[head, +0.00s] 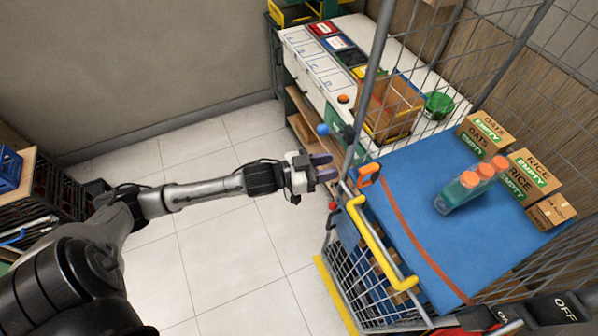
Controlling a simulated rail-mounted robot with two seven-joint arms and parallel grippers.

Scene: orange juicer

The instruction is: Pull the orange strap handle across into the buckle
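The orange strap handle (369,174) is a small loop at the near left corner of the blue cover (405,180) on the wire cart. A thin orange-red strap (412,235) runs from near it across the cover toward the lower right. My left gripper (328,167) is just left of the handle, apart from it, with its two purple fingers spread and nothing between them. I cannot make out the buckle for certain.
A yellow cart handle (376,247) and grey wire posts (369,75) are close by. A white workbench (315,73) stands behind. The tiled floor (215,250) at left is clear.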

